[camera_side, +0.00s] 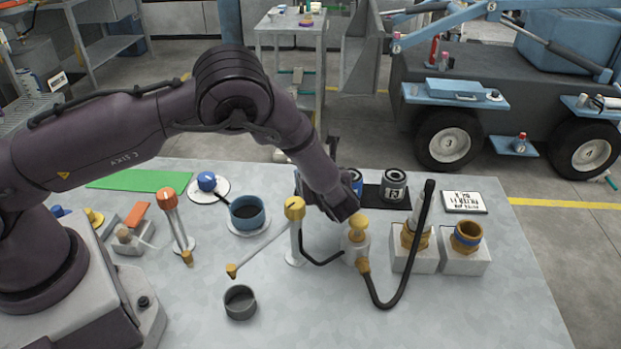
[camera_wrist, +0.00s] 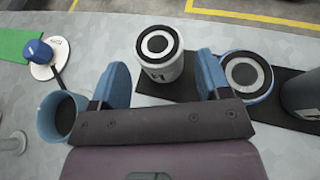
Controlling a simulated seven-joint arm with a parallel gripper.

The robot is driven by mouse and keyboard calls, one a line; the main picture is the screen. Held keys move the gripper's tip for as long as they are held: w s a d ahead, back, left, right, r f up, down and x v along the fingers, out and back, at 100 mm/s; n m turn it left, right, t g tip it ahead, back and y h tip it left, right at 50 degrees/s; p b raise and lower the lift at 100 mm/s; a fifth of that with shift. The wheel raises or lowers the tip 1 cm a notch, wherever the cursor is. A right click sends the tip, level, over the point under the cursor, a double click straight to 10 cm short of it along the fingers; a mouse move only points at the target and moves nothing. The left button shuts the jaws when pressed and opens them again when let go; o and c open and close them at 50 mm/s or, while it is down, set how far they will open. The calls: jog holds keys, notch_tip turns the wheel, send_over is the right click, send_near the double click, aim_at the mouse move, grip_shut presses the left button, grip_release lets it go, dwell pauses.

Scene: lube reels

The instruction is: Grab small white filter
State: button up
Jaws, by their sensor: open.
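The small white filter (camera_wrist: 160,68) stands upright in the wrist view, with a black-rimmed top and dark marking on its side. It shows in the gap between the two blue fingers of my gripper (camera_wrist: 162,64). The fingers are spread, with visible space on both sides of the filter. I cannot tell how far below or beyond the fingertips it stands. In the side view my wrist hides the fingers, and I cannot make out the white filter there.
A blue filter (camera_wrist: 246,76) stands close right of my right finger, on the black mat (camera_wrist: 292,84). A dark grey filter (camera_side: 394,186) stands farther right. A blue cup (camera_side: 247,212) is to the left. A yellow-topped fitting (camera_side: 356,230) stands near my wrist.

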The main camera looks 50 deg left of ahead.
jog(key=x, duration=0.5)
jog(key=shift+a+f, duration=0.1)
jog(key=c, duration=0.8)
